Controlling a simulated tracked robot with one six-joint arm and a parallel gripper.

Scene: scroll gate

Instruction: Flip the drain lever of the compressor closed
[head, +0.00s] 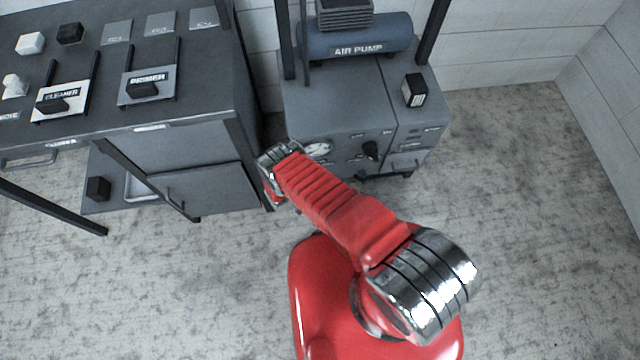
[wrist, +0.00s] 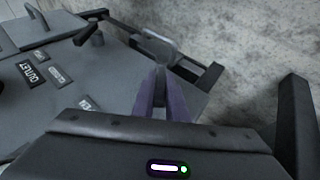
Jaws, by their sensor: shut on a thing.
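The compressor is a grey cabinet (head: 335,104) under a blue tank marked AIR PUMP (head: 358,48). Its front has a round gauge (head: 319,149) and a dark knob (head: 371,150). In the wrist view its front panel (wrist: 50,105) carries an OUTLET label (wrist: 38,76) and smaller labels. My gripper (wrist: 160,88) reaches out over the panel's edge, its purple-grey fingers on either side of a grey lever (wrist: 160,46) with a flat, rounded end. It is shut on this lever, which looks like the drain lever. In the head view my arm hides the fingers and the lever.
A dark workbench (head: 95,95) with CLEANER (head: 62,97) and PRIMER (head: 148,82) holders stands left, close to my wrist. A small black box with a white label (head: 414,90) sits on the cabinet top. The floor (head: 530,200) to the right is clear.

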